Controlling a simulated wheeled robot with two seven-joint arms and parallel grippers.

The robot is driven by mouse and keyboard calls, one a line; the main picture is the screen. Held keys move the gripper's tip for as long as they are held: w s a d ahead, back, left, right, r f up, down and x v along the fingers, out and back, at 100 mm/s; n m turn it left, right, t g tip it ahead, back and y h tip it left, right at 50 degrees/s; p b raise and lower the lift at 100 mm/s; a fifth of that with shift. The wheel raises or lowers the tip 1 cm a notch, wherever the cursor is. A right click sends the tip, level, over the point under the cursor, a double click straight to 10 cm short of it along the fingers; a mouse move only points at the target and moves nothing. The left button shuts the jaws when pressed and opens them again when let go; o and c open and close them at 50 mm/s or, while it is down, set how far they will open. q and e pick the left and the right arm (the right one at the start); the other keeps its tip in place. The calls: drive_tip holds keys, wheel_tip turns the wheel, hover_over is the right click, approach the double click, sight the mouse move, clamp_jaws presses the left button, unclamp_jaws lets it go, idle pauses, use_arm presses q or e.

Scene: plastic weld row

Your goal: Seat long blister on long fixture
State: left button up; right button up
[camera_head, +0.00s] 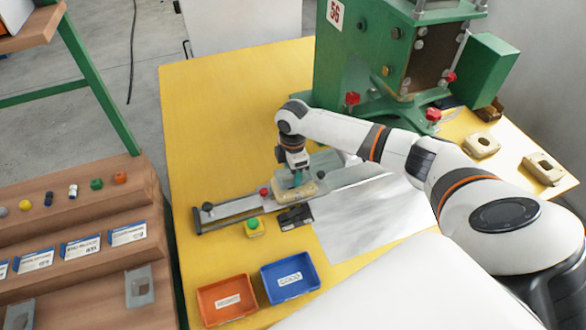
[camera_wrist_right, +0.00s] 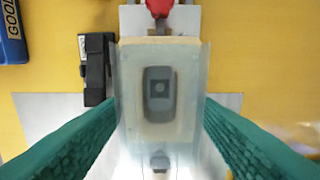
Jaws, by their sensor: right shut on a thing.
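My right gripper (camera_head: 297,181) is over the beige long fixture (camera_head: 306,193) on the metal slide rail, pointing down. In the right wrist view its green fingers (camera_wrist_right: 160,135) are shut on the two sides of a clear, see-through blister (camera_wrist_right: 189,105). The blister lies over the beige fixture block, lined up with it lengthwise. A grey rounded shape with a dark square shows through its middle. Whether the blister touches the block all round or stays slightly above it, I cannot tell. My left gripper is not in view.
A red knob (camera_wrist_right: 160,7) stands at the fixture's end. A green press (camera_head: 385,60) rises behind. A green button box (camera_head: 254,227), black clamp (camera_head: 296,217), orange bin (camera_head: 226,299) and blue bin (camera_head: 290,277) lie in front. Two beige fixtures (camera_head: 482,145) (camera_head: 543,168) sit at right.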

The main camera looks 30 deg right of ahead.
drive_tip(key=shift+r+p, duration=0.1)
drive_tip(key=shift+p, duration=0.75)
idle(0.8)
drive_tip(key=shift+f+b, duration=0.75)
drive_tip(key=shift+f, duration=0.7)
idle(0.5)
drive_tip(key=o, duration=0.9)
drive_tip(key=c, duration=0.5)
drive_tip(key=shift+o, duration=0.2)
wheel_tip(320, 180, up, 7)
drive_tip(key=p, duration=0.7)
drive_tip(key=shift+p, duration=0.3)
